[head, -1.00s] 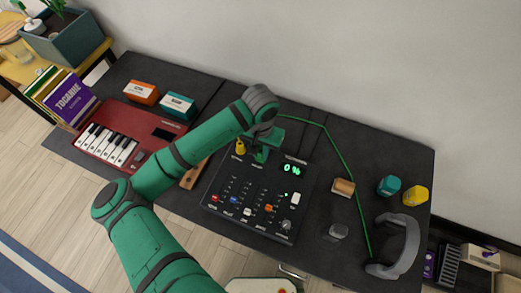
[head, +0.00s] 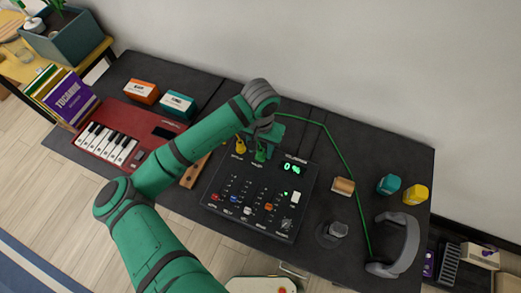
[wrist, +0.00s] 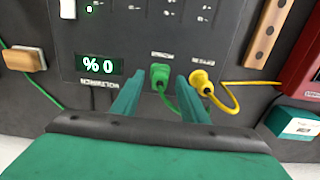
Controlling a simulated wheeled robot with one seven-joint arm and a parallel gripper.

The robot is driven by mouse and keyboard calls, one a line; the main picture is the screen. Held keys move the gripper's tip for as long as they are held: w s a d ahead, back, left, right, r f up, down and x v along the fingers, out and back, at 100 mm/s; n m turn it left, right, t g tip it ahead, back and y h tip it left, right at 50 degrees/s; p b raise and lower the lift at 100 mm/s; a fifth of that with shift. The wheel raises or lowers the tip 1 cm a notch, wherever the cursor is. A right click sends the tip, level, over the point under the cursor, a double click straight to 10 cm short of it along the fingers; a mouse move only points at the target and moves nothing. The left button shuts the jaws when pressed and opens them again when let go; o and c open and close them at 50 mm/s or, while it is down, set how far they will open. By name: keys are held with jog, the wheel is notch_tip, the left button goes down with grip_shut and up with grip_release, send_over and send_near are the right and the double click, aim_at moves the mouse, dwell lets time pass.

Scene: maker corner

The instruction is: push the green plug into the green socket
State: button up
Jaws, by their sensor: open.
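The green plug (head: 260,154) stands at the back edge of the dark mixer panel, with its green cable trailing from it. In the wrist view the green plug (wrist: 160,75) sits at the panel beside the yellow plug (wrist: 202,82). The green socket is hidden beneath the plug, and I cannot tell how deep the plug sits. My gripper (wrist: 159,86) is open and empty, one finger on each side of the cable just behind the plug. In the head view my gripper (head: 266,140) is above the back edge of the mixer.
The mixer (head: 257,200) shows 0 % on its display (head: 292,168). The yellow plug (head: 240,145) is close on the left. A red keyboard (head: 127,135) stands left, headphones (head: 405,245) right. A wooden block (head: 343,186) and two small jars (head: 388,184) are on the right.

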notch_tip(320, 180, up, 9)
dwell(0.3)
jog(key=shift+f, duration=0.15)
dwell(0.4)
